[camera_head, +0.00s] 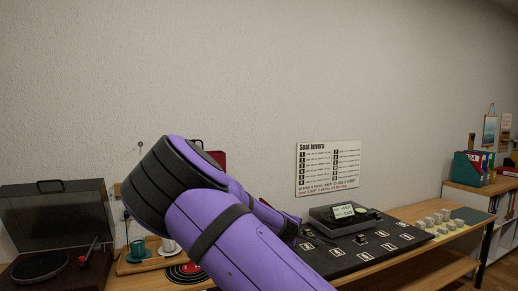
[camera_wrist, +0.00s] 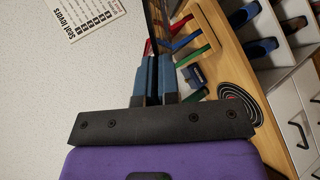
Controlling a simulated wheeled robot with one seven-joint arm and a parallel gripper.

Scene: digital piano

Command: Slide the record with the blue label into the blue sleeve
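In the wrist view, my gripper (camera_wrist: 155,78) has its two blue-grey fingers close together around a thin dark edge. This looks like a black record (camera_wrist: 151,28) held edge-on and reaching up past the fingertips; its label is not visible. Beyond the fingers, a blue sleeve (camera_wrist: 186,41) stands edge-on between a red one (camera_wrist: 181,23) and a green one (camera_wrist: 190,56) in a wooden rack (camera_wrist: 207,38). In the head view, my purple arm hides the gripper, and only a dark red panel (camera_head: 218,160) shows behind it.
An open-lidded turntable (camera_head: 42,266) stands at left. A black lever panel (camera_head: 362,248) lies right of my arm. White cubbies (camera_wrist: 290,75) show in the wrist view.

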